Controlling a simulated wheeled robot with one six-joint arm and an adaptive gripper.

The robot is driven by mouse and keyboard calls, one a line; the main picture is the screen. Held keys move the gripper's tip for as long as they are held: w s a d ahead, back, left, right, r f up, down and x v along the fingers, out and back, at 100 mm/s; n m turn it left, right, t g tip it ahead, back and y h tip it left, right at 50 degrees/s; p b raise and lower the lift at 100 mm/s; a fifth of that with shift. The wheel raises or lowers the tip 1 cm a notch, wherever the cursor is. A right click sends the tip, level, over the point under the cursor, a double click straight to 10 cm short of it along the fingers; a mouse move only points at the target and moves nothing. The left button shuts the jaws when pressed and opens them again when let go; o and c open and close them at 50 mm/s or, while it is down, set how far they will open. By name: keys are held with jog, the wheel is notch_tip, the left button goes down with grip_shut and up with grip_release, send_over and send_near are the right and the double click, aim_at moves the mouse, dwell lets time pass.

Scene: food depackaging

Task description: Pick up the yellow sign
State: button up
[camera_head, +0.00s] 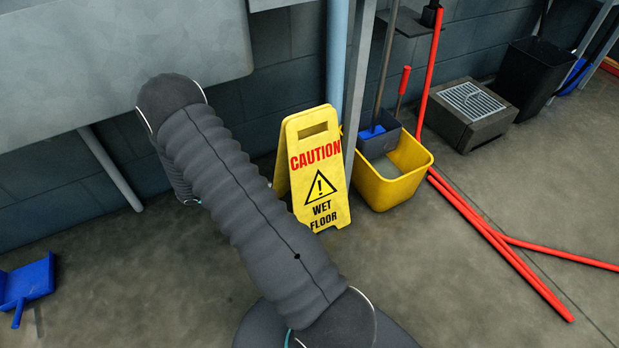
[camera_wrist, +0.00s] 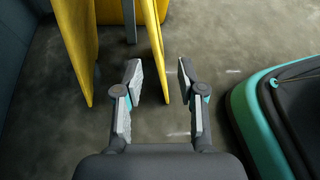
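The yellow sign (camera_head: 319,180) stands upright and folded open on the floor, with "CAUTION WET FLOOR" on its face. My arm covers part of its left side in the head view. In the wrist view its two panels (camera_wrist: 76,38) show edge-on at the upper left. My gripper (camera_wrist: 160,78) is open and empty. The lower end of the sign's right panel (camera_wrist: 154,45) appears in the gap between the fingertips. I cannot tell whether it is truly between them or just beyond. The gripper is hidden behind my arm in the head view.
A yellow mop bucket (camera_head: 391,187) stands just right of the sign, beside a pipe (camera_head: 337,60) and the wall. Red poles (camera_head: 500,243) lie on the floor at right. A grey grated box (camera_head: 468,118) and black bin (camera_head: 535,75) stand farther back. A blue dustpan (camera_head: 28,282) lies at left.

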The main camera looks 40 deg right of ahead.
notch_tip(320, 180, down, 3)
jog(key=n, duration=0.1)
send_near(307, 192)
jog(key=shift+h, duration=0.3)
jog(key=d+f, duration=0.2)
jog(key=s+d+f, duration=0.1)
jog(key=d+f, duration=0.1)
jog(key=shift+s, duration=0.2)
jog(key=x, duration=0.3)
jog(key=shift+s+d+r, duration=0.15)
jog(key=shift+d+r, duration=0.1)
jog(key=shift+d, duration=0.3)
jog(key=shift+s+d+f, duration=0.2)
jog(key=shift+d+f, duration=0.05)
jog(key=shift+d, duration=0.35)
grip_shut()
